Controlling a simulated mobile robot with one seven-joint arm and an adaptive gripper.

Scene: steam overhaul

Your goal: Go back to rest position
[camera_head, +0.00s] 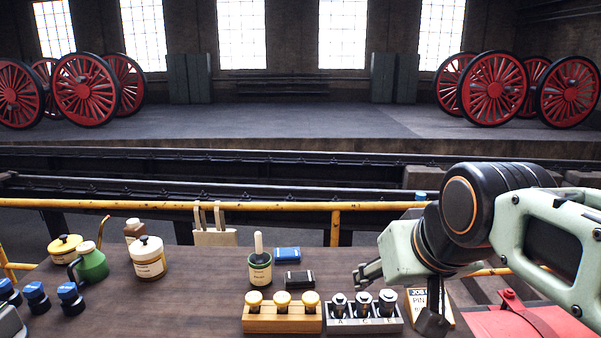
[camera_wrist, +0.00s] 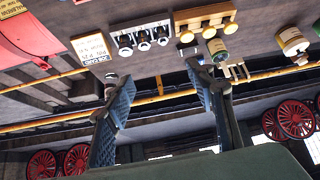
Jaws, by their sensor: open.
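My gripper (camera_head: 369,271) is at the right of the head view, over the far right part of the workbench. In the wrist view my gripper (camera_wrist: 160,85) shows two blue-padded fingers spread wide apart with nothing between them. The wrist view is upside down, with the bench along its top. A grey rack (camera_head: 366,326) with several dark-capped pieces marked with letters stands just below and in front of my gripper. A job card (camera_head: 446,308) stands to its right, partly hidden by my arm.
A wooden block (camera_head: 283,321) with yellow knobs stands left of the rack. A green pot (camera_head: 260,271), a cream tin (camera_head: 148,260) and a green oil can (camera_head: 90,264) stand further left. A red box (camera_head: 500,322) lies right. A yellow rail (camera_head: 280,206) runs behind the bench.

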